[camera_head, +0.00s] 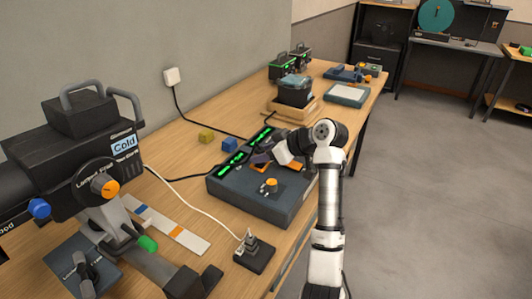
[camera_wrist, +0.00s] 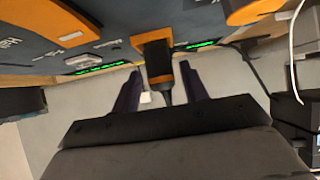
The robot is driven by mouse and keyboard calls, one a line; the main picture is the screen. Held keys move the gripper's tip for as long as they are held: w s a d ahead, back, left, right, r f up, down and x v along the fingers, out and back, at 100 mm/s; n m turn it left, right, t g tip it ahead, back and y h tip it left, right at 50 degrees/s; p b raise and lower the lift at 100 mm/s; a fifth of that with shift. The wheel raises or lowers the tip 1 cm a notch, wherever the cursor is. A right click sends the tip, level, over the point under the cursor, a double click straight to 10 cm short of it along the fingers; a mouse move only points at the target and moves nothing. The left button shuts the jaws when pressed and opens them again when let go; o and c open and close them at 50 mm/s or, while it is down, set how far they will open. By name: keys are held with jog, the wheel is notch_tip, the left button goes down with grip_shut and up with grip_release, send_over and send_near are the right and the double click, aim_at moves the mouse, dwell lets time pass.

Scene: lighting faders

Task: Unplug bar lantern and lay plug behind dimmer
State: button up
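The dimmer (camera_head: 225,185) is a dark blue-grey box with green lit strips and orange controls, in the middle of the table. A black socket block (camera_head: 262,261) stands at its near side with a plug (camera_head: 250,242) upright in it. A white cord (camera_head: 190,205) runs from there toward a large black lantern (camera_head: 75,150) labelled "Cold" at the left. My gripper (camera_head: 261,157) is over the dimmer.
A wall outlet (camera_head: 172,76) feeds a black cord (camera_head: 205,128) across the table. A wooden tray (camera_head: 285,108) with a dark device stands beyond. The wood between cubes and dimmer is partly clear.

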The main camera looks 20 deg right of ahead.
aim_at(265, 166)
jog(key=c, duration=0.8)
jog(key=shift+r, duration=0.25)
jog(key=shift+r+p, duration=1.65)
jog(key=shift+r, duration=0.55)
